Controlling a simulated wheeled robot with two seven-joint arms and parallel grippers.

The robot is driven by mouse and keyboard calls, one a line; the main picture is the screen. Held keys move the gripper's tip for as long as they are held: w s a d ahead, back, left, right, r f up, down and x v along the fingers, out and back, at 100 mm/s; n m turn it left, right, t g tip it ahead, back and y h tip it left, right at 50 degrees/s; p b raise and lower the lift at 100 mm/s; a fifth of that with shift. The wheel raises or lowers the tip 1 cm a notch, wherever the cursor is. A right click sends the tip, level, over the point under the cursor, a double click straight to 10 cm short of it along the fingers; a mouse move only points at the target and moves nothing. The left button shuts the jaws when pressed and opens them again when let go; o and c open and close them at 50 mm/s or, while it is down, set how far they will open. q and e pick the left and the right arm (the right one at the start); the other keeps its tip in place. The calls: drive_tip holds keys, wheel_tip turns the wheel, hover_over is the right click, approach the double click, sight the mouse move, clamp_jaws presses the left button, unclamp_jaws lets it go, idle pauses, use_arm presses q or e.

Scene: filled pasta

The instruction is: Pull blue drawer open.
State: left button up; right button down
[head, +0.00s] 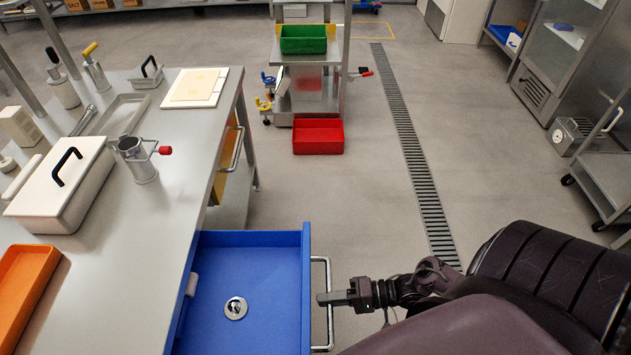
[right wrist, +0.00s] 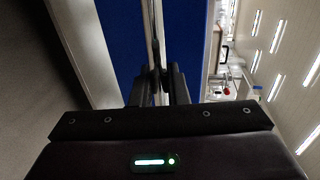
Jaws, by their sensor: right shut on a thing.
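The blue drawer (head: 262,252) stands pulled out from under the steel worktable, and its inside shows in the head view. A small round metal piece (head: 236,308) lies on its floor. Its metal bar handle (head: 329,330) runs along the right-hand front. My right gripper (head: 326,298) is at the middle of this handle, shut on it. In the right wrist view the handle bar (right wrist: 154,30) runs between the two fingers (right wrist: 157,85), with the blue drawer front (right wrist: 120,40) behind. My left gripper is in neither view.
The worktable (head: 190,150) holds a white lidded box (head: 60,190), an orange tray (head: 22,290) and a metal cup (head: 135,160). A yellow drawer (head: 222,170) is farther along. A red bin (head: 318,137) stands on the floor ahead.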

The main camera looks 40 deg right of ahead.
drive_tip(key=shift+s+d, duration=0.1)
drive_tip(key=shift+d, duration=0.1)
drive_tip(key=c, duration=1.5)
unclamp_jaws()
drive_tip(key=v, duration=0.7)
drive_tip(key=shift+s+d+b, duration=0.25)
drive_tip(key=shift+d+b, duration=0.05)
drive_tip(key=shift+b, duration=0.05)
